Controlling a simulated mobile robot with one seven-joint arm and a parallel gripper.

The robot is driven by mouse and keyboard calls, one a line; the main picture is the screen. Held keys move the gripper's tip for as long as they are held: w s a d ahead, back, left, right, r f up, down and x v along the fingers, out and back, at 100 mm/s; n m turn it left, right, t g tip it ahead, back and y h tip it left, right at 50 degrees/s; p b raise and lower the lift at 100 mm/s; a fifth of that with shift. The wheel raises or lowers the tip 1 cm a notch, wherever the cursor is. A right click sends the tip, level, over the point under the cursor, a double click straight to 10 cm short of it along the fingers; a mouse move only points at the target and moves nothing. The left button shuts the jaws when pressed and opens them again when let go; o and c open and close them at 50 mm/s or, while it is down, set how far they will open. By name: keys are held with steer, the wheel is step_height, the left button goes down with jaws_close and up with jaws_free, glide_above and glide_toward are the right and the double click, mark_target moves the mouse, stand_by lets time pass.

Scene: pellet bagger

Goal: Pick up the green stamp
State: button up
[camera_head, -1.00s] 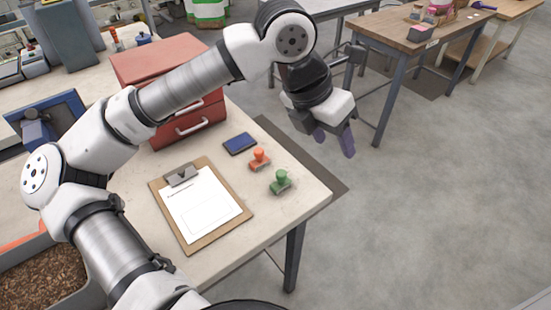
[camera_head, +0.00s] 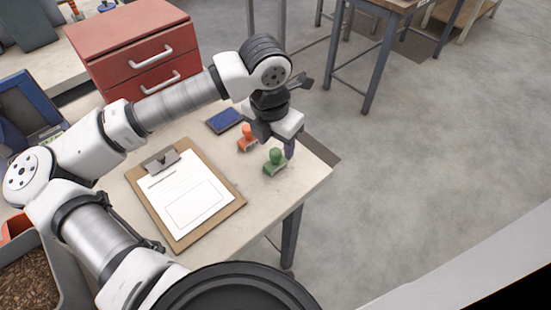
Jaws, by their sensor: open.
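The green stamp (camera_head: 274,162) stands upright near the right corner of the light worktable (camera_head: 262,205). My gripper (camera_head: 288,148) is open and empty, just behind and to the right of the green stamp in the picture. One purplish finger shows beside the stamp's knob; the other is mostly hidden. I cannot tell whether the finger touches the stamp. An orange stamp (camera_head: 247,138) stands to the left and farther back, close to my gripper's body.
A blue ink pad (camera_head: 223,120) lies behind the orange stamp. A clipboard with paper (camera_head: 187,200) lies to the left. A red drawer cabinet (camera_head: 130,50) stands behind. A tray of brown pellets (camera_head: 25,280) is at lower left. Open floor lies to the right.

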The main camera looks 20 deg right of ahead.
mark_target(275, 151)
steer(key=shift+w+d+f+p, duration=0.15)
steer(key=shift+f+p, duration=0.4)
steer(key=shift+f, duration=0.75)
steer(key=shift+w+d+f+p, duration=0.1)
steer(key=shift+w+f+p, duration=0.3)
steer(key=shift+f, duration=0.85)
steer(key=shift+s, duration=0.2)
steer(key=c, duration=1.1)
steer(key=shift+o, duration=0.2)
steer(key=shift+r, duration=0.15)
step_height(275, 151, up, 20)
steer(key=b, duration=0.3)
